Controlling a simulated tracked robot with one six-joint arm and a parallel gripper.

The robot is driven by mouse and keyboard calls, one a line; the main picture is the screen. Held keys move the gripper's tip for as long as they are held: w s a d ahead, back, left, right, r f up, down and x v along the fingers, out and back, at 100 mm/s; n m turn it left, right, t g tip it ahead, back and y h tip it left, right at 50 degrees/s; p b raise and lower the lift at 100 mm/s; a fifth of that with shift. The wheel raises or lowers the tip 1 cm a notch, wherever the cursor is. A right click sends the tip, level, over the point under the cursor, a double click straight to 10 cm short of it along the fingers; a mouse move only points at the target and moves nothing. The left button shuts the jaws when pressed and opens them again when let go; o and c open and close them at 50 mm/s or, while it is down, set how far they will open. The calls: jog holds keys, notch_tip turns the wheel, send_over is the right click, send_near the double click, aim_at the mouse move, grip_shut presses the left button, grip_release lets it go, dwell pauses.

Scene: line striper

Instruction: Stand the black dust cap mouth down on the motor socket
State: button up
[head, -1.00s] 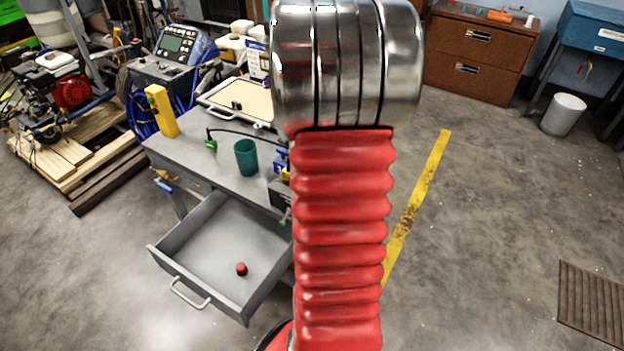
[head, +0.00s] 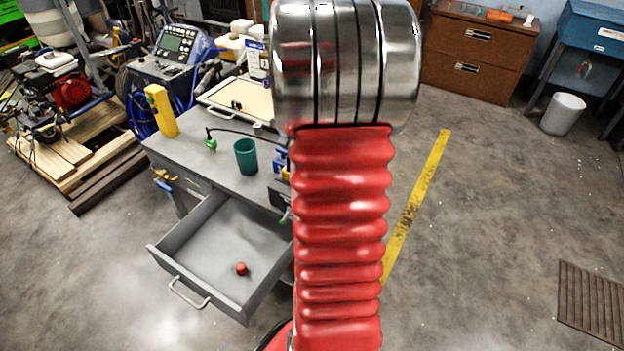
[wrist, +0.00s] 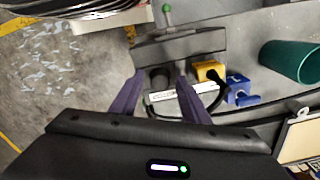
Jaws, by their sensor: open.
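In the wrist view my gripper (wrist: 158,84) is open, with its two purple fingers apart. A dark, round-topped piece (wrist: 160,77) shows between the fingertips, against a grey block; it may be the black dust cap, but I cannot tell for sure. I cannot tell whether the fingers touch it. Beside the right finger are a yellow block (wrist: 208,71) and a blue block (wrist: 240,90), with a black cable looping in front. I cannot make out which part is the motor socket. In the head view my arm hides the gripper and part of this area.
A green cup (head: 246,156) stands on the grey bench (head: 190,160), and also shows in the wrist view (wrist: 290,62). A yellow box (head: 160,110) stands at the bench's left end. A tray (head: 215,112) lies behind.

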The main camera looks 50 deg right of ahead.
notch_tip(320, 180, up, 12)
dwell(0.6)
dwell(0.6)
jog(key=w+a+r+n+t, duration=0.1)
jog(key=a+r+n, duration=0.15)
jog(key=a, duration=0.35)
jog(key=w+a+r+n+h, duration=0.1)
jog(key=w+a+n, duration=0.1)
jog(key=a+n, duration=0.3)
jog(key=w+a+r+n+t, duration=0.1)
jog(key=a+n, duration=0.1)
jog(key=a, duration=0.5)
jog(key=s+a+n+t, duration=0.1)
jog(key=s+a+n, duration=0.2)
jog(key=a+n, duration=0.3)
jog(key=s+a+n+t+y, duration=0.1)
jog(key=a+n, duration=0.4)
jog(key=a, duration=0.7)
jog(key=shift+s+a+f+n+t, duration=0.2)
jog(key=shift+s+a+n+t, duration=0.15)
jog(key=shift+s+t, duration=0.6)
jog(key=shift+s, duration=0.1)
jog(key=shift+c, duration=0.3)
